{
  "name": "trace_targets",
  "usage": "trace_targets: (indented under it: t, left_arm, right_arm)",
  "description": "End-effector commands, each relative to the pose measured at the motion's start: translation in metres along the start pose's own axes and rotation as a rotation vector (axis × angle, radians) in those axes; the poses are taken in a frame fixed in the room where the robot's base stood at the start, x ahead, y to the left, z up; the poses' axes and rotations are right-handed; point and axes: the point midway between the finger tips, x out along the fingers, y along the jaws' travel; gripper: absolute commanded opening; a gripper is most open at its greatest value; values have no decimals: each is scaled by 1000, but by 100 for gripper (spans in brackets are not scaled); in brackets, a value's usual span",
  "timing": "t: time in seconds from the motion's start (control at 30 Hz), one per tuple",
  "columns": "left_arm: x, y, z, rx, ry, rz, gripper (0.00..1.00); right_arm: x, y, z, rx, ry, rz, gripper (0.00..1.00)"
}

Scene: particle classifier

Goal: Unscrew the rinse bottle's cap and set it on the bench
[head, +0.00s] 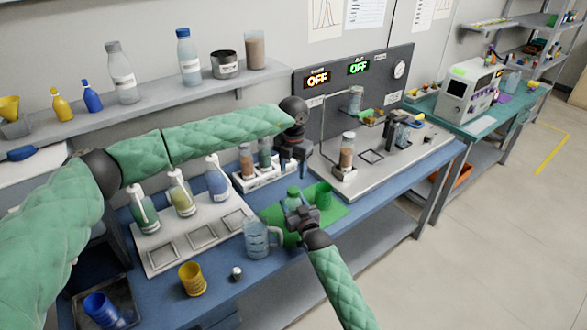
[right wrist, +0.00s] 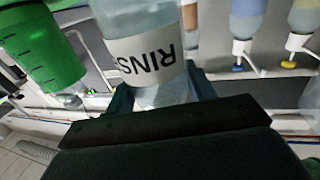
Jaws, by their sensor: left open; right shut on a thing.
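The rinse bottle (head: 293,194) stands at the green mat on the bench, small and partly covered by my right gripper in the head view. My right gripper (head: 298,214) is shut on its body. In the right wrist view the pale bottle (right wrist: 145,50), with a white label reading "RINS" upside down, sits between the fingers (right wrist: 160,97). My left gripper (head: 292,172) is open and empty, pointing down above and behind the bottle, apart from it. The cap is too small to make out in the head view, and the bottle's top is outside the right wrist view.
A green beaker (head: 324,195) stands close right of the bottle on the green mat (head: 338,212). A clear jug (head: 257,240) stands to its left. A yellow cup (head: 192,280) and a small metal piece (head: 237,273) are near the front edge. Bare blue bench lies between them.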

Motion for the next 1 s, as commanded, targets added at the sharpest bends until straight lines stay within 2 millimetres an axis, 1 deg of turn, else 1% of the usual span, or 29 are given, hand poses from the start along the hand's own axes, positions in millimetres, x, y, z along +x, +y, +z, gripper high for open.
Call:
trace_targets:
  t: [0.1,1.0]
  left_arm:
    - [0,0,0,167,0,-1,54]
    - [2,-2,-1,1486,-4,-5,54]
  right_arm:
    - [0,0,-1,0,2,0,0]
    - [0,0,-1,0,2,0,0]
